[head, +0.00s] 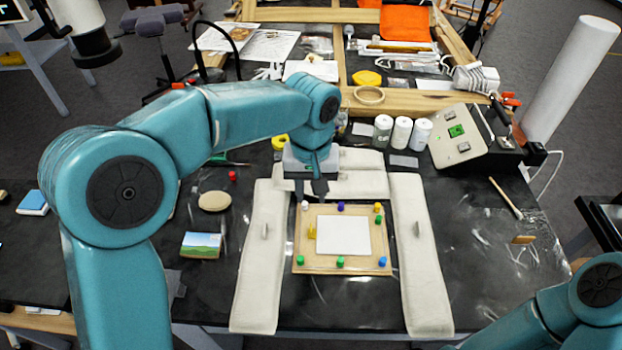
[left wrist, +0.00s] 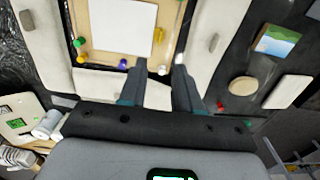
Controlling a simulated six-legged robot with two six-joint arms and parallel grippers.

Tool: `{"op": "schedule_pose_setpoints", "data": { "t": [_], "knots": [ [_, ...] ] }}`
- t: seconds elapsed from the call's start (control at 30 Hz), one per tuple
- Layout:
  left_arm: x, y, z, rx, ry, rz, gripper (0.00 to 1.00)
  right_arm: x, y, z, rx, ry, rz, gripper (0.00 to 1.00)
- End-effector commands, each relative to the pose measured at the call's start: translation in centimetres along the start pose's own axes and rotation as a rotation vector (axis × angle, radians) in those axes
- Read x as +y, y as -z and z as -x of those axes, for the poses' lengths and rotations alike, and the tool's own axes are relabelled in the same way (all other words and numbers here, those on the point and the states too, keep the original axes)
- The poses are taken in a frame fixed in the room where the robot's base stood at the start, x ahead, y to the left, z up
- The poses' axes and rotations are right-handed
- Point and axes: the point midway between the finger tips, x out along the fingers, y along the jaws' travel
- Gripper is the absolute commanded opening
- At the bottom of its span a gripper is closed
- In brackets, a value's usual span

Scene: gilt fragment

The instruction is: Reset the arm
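My left arm (head: 255,112) comes in from the left and bends down over the table. Its gripper (head: 312,190) hangs over the far edge of a wooden board (head: 310,268), pointing down. In the left wrist view the two fingers of the left gripper (left wrist: 163,64) stand apart with nothing held between them.
Pale padded bolsters (head: 262,255) flank the board left, right and behind. White jars (head: 402,132), a sloped control box (head: 462,135) and a tape ring (head: 369,95) stand behind. A round stone-like disc (head: 214,201) and a landscape picture (head: 200,246) lie left. The black table (head: 480,270) is partly clear at right.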

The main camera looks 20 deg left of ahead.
Motion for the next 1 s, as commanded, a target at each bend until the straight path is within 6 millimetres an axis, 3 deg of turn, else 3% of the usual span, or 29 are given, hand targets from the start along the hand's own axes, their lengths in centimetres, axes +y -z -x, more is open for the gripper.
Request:
{"op": "schedule_pose_setpoints", "data": {
  "t": [0.2, 0.47, 1.0],
  "knots": [
    [0.0, 0.0, 2.8, 0.001, 0.0, 0.0, 0.33, 0.0, 0.0, 0.1, 0.0, 0.0, 0.0, 0.43],
    [0.0, 0.0, 3.4, 0.0, 0.0, 0.0, 0.33, -0.1, 0.0, 0.2, 0.0, 0.0, 0.0, 0.43],
    [0.0, 0.0, 12.4, 0.0, 0.001, 0.0, 0.33, -3.1, -0.2, 8.7, 0.0, 0.0, 0.0, 0.43]
  ]
}}
